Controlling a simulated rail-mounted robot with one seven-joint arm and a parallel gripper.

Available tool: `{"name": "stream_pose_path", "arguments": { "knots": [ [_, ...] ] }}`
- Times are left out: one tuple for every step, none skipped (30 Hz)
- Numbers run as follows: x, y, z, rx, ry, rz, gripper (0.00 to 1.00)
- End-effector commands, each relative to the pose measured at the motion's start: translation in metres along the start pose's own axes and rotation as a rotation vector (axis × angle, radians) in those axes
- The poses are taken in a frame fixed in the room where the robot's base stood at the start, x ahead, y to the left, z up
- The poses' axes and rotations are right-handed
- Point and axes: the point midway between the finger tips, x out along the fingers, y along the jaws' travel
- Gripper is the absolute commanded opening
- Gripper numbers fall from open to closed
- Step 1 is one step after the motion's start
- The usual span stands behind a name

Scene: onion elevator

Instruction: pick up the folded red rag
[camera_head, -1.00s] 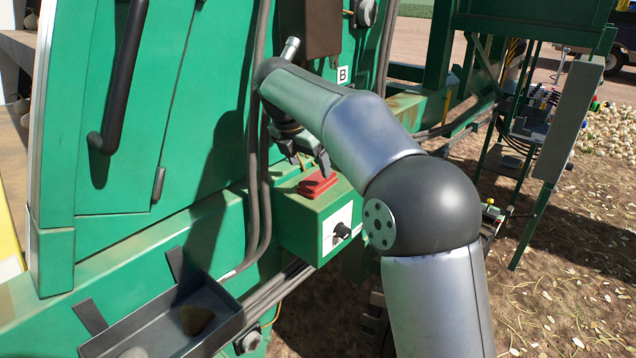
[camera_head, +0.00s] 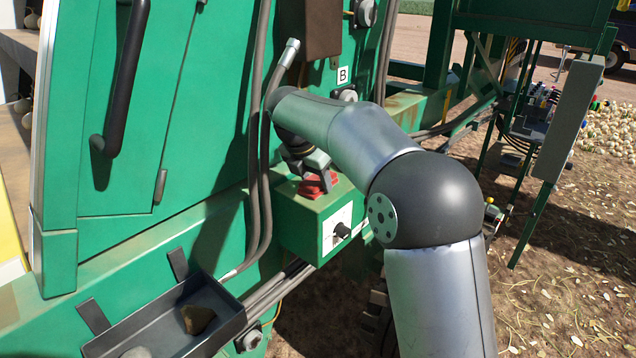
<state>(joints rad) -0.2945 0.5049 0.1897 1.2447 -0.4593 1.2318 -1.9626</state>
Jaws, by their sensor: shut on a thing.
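The folded red rag (camera_head: 312,188) lies on top of a green control box (camera_head: 307,229) fixed to the side of the machine. My gripper (camera_head: 322,178) points down over the box and is shut on the rag. The gripper hides part of the rag. The rag looks bunched around the fingers and still at the level of the box top; I cannot tell whether it touches the box.
A black knob (camera_head: 342,230) on a white plate is on the box front. Hoses (camera_head: 258,150) run down just left of the gripper. A dark metal tray (camera_head: 172,322) holds a brown lump at lower left. A black door handle (camera_head: 122,80) stands out at upper left.

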Motion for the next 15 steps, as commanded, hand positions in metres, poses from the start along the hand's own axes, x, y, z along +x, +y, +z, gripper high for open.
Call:
{"name": "stream_pose_path", "arguments": {
  "knots": [
    [0.0, 0.0, 0.0, 0.0, 0.0, 0.0, 0.26],
    [0.0, 0.0, 0.0, 0.0, 0.0, 0.0, 0.26],
    [0.0, 0.0, 0.0, 0.0, 0.0, 0.0, 0.26],
    [-0.001, 0.0, 0.0, 0.0, -0.001, 0.001, 0.26],
    [-0.001, 0.0, 0.001, 0.0, -0.001, 0.001, 0.26],
    [-0.002, 0.0, 0.001, 0.001, -0.001, 0.001, 0.26],
    [-0.004, 0.0, 0.002, 0.001, -0.001, 0.001, 0.26],
    [-0.005, 0.001, 0.002, 0.001, -0.001, 0.002, 0.26],
    [-0.008, 0.001, 0.004, 0.002, -0.002, 0.003, 0.26],
    [-0.01, 0.001, 0.005, 0.002, -0.002, 0.003, 0.26],
    [-0.013, 0.001, 0.006, 0.002, -0.002, 0.002, 0.26],
    [-0.019, 0.001, 0.009, 0.002, -0.003, 0.003, 0.26],
    [-0.024, 0.001, 0.01, 0.002, -0.003, 0.004, 0.26],
    [-0.029, 0.001, 0.013, 0.002, -0.003, 0.004, 0.26],
    [-0.036, -0.005, 0.014, 0.003, -0.004, 0.004, 0.26]
  ]
}}
